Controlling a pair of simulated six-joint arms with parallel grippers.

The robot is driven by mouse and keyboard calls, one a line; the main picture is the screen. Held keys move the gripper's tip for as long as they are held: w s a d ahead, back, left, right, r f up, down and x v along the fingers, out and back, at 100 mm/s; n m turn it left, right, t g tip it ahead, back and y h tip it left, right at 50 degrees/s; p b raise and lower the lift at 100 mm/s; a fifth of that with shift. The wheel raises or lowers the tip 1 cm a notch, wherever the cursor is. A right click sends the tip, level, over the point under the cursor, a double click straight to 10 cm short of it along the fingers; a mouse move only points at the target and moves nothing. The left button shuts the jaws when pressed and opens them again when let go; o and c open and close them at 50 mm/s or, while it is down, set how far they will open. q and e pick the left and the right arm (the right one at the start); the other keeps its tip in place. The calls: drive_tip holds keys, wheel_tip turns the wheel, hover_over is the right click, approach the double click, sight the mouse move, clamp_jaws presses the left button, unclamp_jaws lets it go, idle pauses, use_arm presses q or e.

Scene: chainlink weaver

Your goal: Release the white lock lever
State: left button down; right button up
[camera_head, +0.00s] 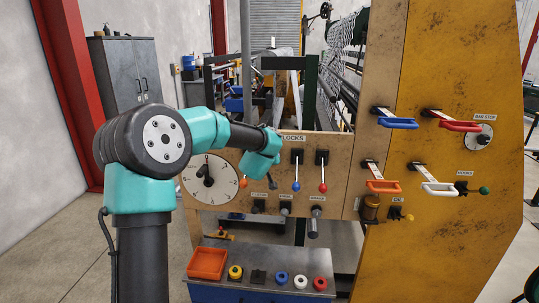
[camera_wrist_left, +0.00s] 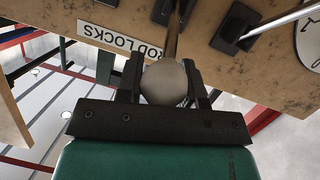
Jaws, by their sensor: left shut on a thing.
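The white lock lever shows in the left wrist view as a pale round knob (camera_wrist_left: 165,83) on a thin brown-looking rod running up to a dark slot in the panel. My left gripper (camera_wrist_left: 166,76) is shut on this knob, with a black finger on each side. In the head view my left arm reaches to the panel beside the rod locks sign (camera_head: 290,138), and its wrist hides the white knob and fingertips. The blue-knobbed lever (camera_head: 296,186) and red-knobbed lever (camera_head: 323,187) hang down right of my wrist. My right gripper is out of view.
A clock-like dial (camera_head: 210,180) is left of the levers. Blue, red, orange and white handles (camera_head: 440,188) stick out at right. Below is a bench with an orange tray (camera_head: 207,263) and several coloured buttons. A short grey peg (camera_head: 314,222) juts from the panel.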

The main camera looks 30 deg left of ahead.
use_arm(q)
drive_tip(key=c, duration=0.8)
unclamp_jaws()
drive_tip(key=shift+f, duration=0.15)
drive_tip(key=v, duration=1.7)
drive_tip(key=shift+s+d, duration=0.1)
drive_tip(key=shift+s, duration=0.1)
drive_tip(key=d+f+m+g+h, duration=0.1)
drive_tip(key=d+f+g+h, duration=0.15)
drive_tip(key=f, duration=0.75)
drive_tip(key=d+f+m+g+h, duration=0.1)
drive_tip(key=d+f, duration=0.3)
drive_tip(key=f, duration=0.6)
drive_tip(key=d+f+m+g+h, duration=0.1)
drive_tip(key=d+f+g+h, duration=0.15)
drive_tip(key=f, duration=0.85)
drive_tip(key=s+d+f+g+h, duration=0.1)
drive_tip(key=s+d+f+g, duration=0.1)
drive_tip(key=s+f, duration=0.4)
drive_tip(key=s+d+f+m+g+h, duration=0.1)
drive_tip(key=s+d+f+g, duration=0.1)
drive_tip(key=s+d+f, duration=0.2)
drive_tip(key=s+d+f+g, duration=0.3)
drive_tip(key=s+f, duration=0.5)
drive_tip(key=f, duration=0.3)
drive_tip(key=shift+s+d+f+h, duration=0.15)
drive_tip(key=shift+s+d+h, duration=0.25)
drive_tip(key=shift+d, duration=0.2)
